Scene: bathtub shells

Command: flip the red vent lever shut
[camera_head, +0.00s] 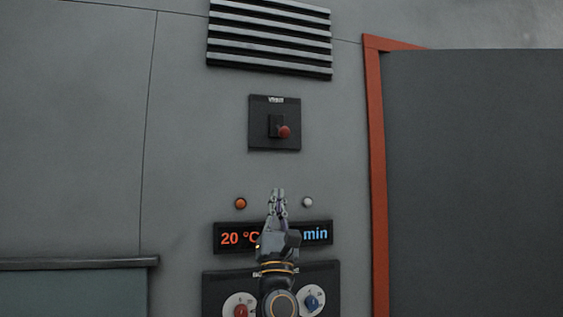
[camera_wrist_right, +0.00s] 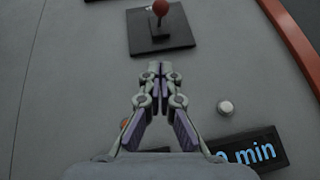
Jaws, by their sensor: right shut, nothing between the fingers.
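The red vent lever (camera_head: 284,132) is a red knob on a dark stem, mounted on a black square plate (camera_head: 260,139) on the grey wall. In the head view the knob points out toward me, a little right of the plate's middle. My left gripper is not in view.
A slatted vent (camera_head: 270,38) is above the plate. An orange button (camera_head: 240,203) and a white button (camera_head: 308,202) flank my right gripper. My right arm partly covers a display (camera_head: 318,233) and a dial panel (camera_head: 330,273). An orange door frame (camera_head: 376,150) stands at right.

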